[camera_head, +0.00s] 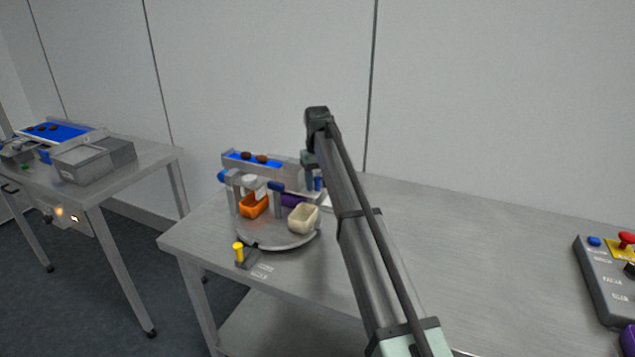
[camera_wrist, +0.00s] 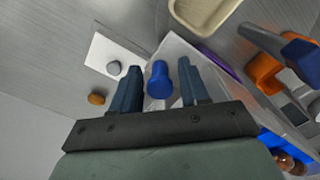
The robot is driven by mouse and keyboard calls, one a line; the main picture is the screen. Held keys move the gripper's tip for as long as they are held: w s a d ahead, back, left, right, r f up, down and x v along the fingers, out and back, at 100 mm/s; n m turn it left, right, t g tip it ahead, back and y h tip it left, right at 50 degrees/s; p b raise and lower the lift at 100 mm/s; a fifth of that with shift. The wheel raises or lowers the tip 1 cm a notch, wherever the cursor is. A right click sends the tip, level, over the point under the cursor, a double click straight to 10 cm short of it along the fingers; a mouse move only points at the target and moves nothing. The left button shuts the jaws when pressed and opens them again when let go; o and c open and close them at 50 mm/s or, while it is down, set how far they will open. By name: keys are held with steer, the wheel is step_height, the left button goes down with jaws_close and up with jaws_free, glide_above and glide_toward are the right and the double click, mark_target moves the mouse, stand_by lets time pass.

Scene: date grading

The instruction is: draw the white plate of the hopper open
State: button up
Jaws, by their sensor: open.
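My gripper (camera_head: 312,182) is at the right end of the blue-floored date trough (camera_head: 240,157). In the wrist view its two dark blue fingers (camera_wrist: 160,64) are apart. A blue knob (camera_wrist: 158,82) stands between them, with a gap visible on both sides. Behind the knob is a pale, whitish surface (camera_wrist: 174,48), which looks like the hopper's white plate; fingers and knob hide part of it. I cannot tell how far this plate is drawn.
An orange bin (camera_head: 252,206) and a cream bin (camera_head: 303,219) sit on the round turntable (camera_head: 275,240). A yellow-topped peg (camera_head: 238,248) stands at its front. A control box (camera_head: 605,280) is at far right; the table between is clear.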

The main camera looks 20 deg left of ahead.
jaws_close()
stand_by(0.5)
